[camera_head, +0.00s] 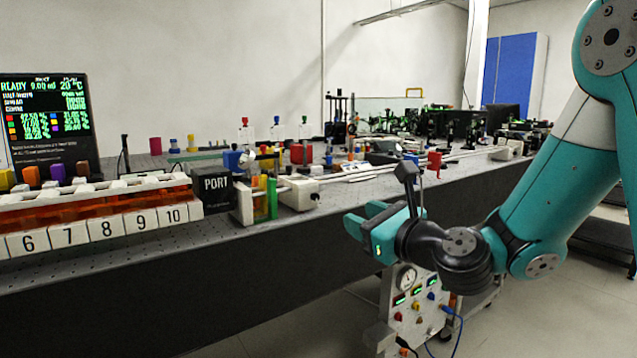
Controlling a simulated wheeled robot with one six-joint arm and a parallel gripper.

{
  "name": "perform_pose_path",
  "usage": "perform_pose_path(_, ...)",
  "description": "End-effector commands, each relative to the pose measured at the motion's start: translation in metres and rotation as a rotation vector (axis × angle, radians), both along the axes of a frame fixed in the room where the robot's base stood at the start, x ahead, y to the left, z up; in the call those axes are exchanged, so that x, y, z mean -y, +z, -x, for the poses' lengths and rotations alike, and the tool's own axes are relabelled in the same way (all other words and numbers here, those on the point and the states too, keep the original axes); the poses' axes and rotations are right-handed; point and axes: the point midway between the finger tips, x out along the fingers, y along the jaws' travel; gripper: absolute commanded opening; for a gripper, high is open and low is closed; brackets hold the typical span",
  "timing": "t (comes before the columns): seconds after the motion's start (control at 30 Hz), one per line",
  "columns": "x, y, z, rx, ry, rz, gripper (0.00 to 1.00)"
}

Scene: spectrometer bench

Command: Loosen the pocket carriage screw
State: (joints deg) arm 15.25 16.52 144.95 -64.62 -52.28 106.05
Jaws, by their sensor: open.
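My gripper (362,228) is open and empty. Its teal fingers point left, in front of the bench's front edge and right of the PORT block. I cannot make out the pocket carriage screw for certain. A small carriage assembly (262,195) with white, blue, yellow and green parts stands right of the black PORT block (217,189), near the bench's front edge. A white block (298,194) sits just right of it, apart from my gripper.
A numbered white rack (107,228) with orange contents lies along the bench (190,262) at left. A display (45,125) stands behind it. Optics (450,125) crowd the far right of the bench. A cart with a gauge (410,305) stands on the floor below my gripper.

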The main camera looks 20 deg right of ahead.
Motion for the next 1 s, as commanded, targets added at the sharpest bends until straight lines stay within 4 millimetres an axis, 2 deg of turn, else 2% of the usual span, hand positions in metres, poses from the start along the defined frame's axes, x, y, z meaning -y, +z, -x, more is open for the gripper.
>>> perform_pose_path(0.03, -0.001, 0.005, -0.005, -0.006, 0.002, -0.003, 0.43)
perform_pose_path(0.27, -0.007, 0.004, -0.023, -0.009, -0.004, -0.001, 0.43)
perform_pose_path(0.4, -0.017, 0.006, -0.052, -0.004, -0.002, 0.001, 0.43)
perform_pose_path(0.7, -0.032, 0.006, -0.098, -0.004, -0.003, 0.0, 0.43)
perform_pose_path(1.0, -0.04, 0.002, -0.125, -0.003, -0.005, 0.002, 0.43)
